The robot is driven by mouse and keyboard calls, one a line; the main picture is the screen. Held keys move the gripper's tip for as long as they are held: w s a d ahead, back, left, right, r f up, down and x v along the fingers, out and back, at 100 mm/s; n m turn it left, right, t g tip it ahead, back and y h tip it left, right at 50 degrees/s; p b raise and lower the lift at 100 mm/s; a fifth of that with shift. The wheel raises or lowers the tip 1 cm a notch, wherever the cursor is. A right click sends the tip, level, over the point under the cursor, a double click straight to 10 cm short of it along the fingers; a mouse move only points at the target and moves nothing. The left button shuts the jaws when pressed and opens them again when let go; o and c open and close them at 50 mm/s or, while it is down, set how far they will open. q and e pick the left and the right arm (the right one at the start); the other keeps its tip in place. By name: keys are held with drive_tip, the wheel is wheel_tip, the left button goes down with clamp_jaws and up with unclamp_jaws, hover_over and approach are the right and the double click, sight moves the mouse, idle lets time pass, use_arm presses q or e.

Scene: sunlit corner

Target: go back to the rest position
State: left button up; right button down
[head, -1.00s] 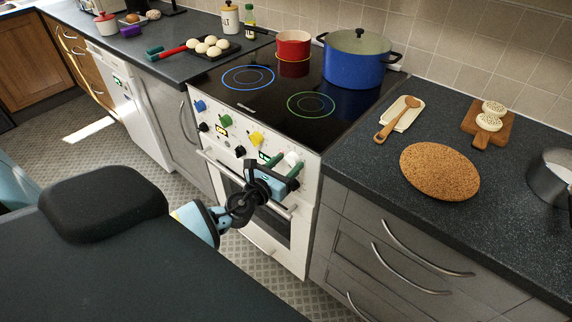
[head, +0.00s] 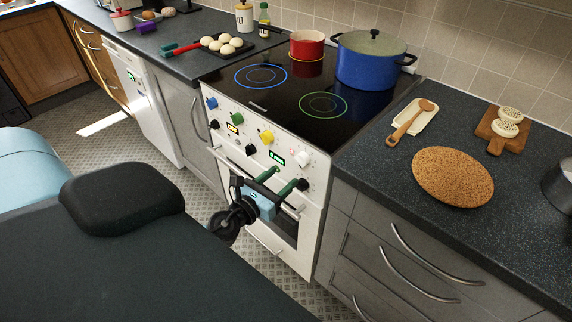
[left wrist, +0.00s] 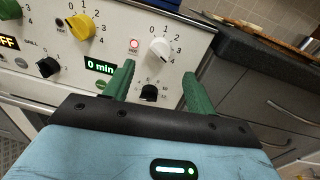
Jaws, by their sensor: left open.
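My left gripper (head: 284,178), with green fingers and a pale blue body, is in front of the white oven's control panel in the head view. In the left wrist view its two fingers (left wrist: 158,72) stand apart with nothing held between them. A black knob (left wrist: 149,93) shows in the gap, behind the fingers, and a white knob (left wrist: 160,49) shows above it. I see no clear contact with either. My right gripper is in neither view.
The white cooker (head: 213,150) has a row of coloured knobs and an oven handle close to my gripper. A blue pot (head: 365,65) and a red pot (head: 307,45) stand on the hob. Grey drawers (head: 385,265) are to the right. Patterned floor lies below.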

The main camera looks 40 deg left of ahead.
use_arm(q)
drive_tip(key=shift+s, duration=0.15)
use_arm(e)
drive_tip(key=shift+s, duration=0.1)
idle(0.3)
use_arm(q)
drive_tip(key=s+d+f+n+g+p, duration=0.1)
drive_tip(key=s+d+f+n+g, duration=0.2)
drive_tip(key=s+n, duration=0.7)
drive_tip(key=s+d+f+n+g+h+p, duration=0.1)
drive_tip(key=s+d+f+n+g, duration=0.2)
drive_tip(key=s+d+f+n, duration=0.3)
drive_tip(key=s+d+f+n+g+h+p, duration=0.1)
drive_tip(key=s+d+f+n, duration=0.4)
drive_tip(key=s+n, duration=0.9)
drive_tip(key=n+g+p, duration=0.1)
drive_tip(key=n+g, duration=0.1)
drive_tip(key=n, duration=0.1)
drive_tip(key=shift+d+f+n, duration=0.3)
drive_tip(key=shift+d+f, duration=0.05)
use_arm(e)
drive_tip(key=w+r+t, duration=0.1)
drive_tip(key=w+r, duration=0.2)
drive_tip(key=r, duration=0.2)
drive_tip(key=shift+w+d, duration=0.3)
